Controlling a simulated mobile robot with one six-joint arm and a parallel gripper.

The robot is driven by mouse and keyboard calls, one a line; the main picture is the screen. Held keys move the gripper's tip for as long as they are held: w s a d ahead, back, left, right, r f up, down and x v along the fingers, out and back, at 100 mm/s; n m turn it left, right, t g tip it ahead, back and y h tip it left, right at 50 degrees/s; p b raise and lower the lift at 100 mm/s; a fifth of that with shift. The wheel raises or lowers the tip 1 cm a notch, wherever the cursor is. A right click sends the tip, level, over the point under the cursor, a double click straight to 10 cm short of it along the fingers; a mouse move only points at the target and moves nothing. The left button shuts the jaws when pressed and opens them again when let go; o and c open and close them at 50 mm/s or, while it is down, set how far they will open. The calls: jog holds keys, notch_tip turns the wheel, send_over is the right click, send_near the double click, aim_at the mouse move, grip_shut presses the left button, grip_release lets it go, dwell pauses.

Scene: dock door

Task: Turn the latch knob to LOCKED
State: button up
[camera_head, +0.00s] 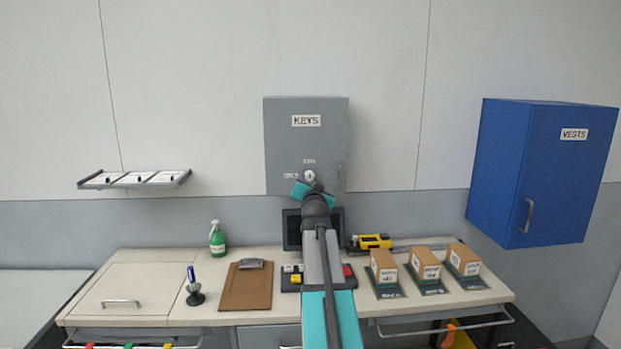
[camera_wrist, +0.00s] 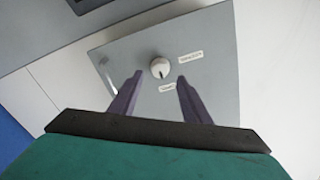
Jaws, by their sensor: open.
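The latch knob (camera_head: 309,176) is a small white round knob low on the grey KEYS cabinet (camera_head: 280,135). In the wrist view the knob (camera_wrist: 160,67) shows between and just beyond the two fingertips. A short dark mark on it seems to point down in that view, towards the lower small label (camera_wrist: 167,87). Another label (camera_wrist: 190,57) is to the right of the knob. The lettering on both is too small to read surely. My gripper (camera_wrist: 160,78) is open and empty, fingers on either side of the knob in the picture; touch cannot be told.
A dark monitor (camera_head: 291,230) stands below the cabinet, partly behind my arm. The bench (camera_head: 130,255) holds a green spray bottle (camera_head: 217,239), a clipboard (camera_head: 246,290), a yellow tool (camera_head: 374,241) and boxes (camera_head: 425,264). A blue VESTS cabinet (camera_head: 500,170) hangs at right.

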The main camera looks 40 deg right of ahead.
aim_at(310, 178)
jog(key=shift+p+x, duration=0.8)
jog(key=shift+x, duration=1.6)
jog(key=shift+c, duration=0.4)
jog(key=c, duration=1)
jog(key=shift+o, duration=0.2)
jog(key=shift+d, duration=0.1)
jog(key=shift+f, duration=0.1)
